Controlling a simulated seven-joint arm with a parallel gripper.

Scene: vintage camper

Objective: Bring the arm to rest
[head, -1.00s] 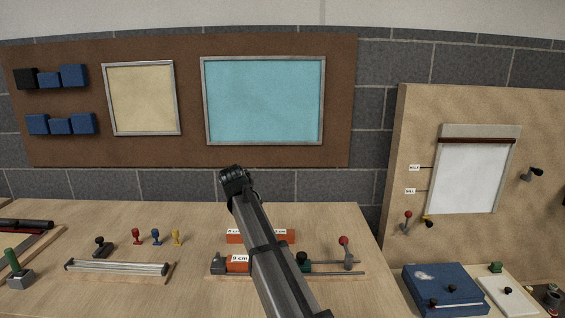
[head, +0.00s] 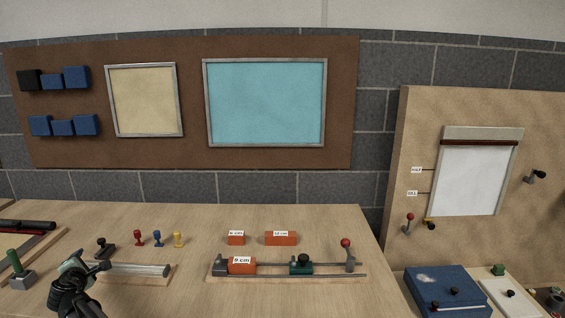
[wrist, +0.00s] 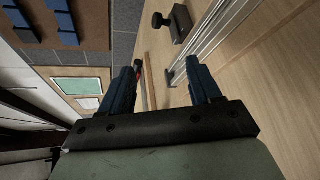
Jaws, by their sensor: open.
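My gripper (head: 92,266) is at the lower left of the head view, above the table near the left end of a tray with metal rods (head: 140,270). In the wrist view my gripper (wrist: 165,85) shows two dark blue fingers spread apart with nothing between them. The wrist camera looks sideways along the table. The rods (wrist: 215,35) run close beside the right finger in that view, and I cannot tell the exact gap.
A slide fixture (head: 325,275) holds an orange 9 cm block (head: 241,265). Two orange blocks (head: 236,238) (head: 280,238) lie behind it. Red, blue and yellow stamps (head: 157,238) and a black-handled stamp (head: 105,247) stand behind the rods. A green-handled tool (head: 17,268) stands at far left.

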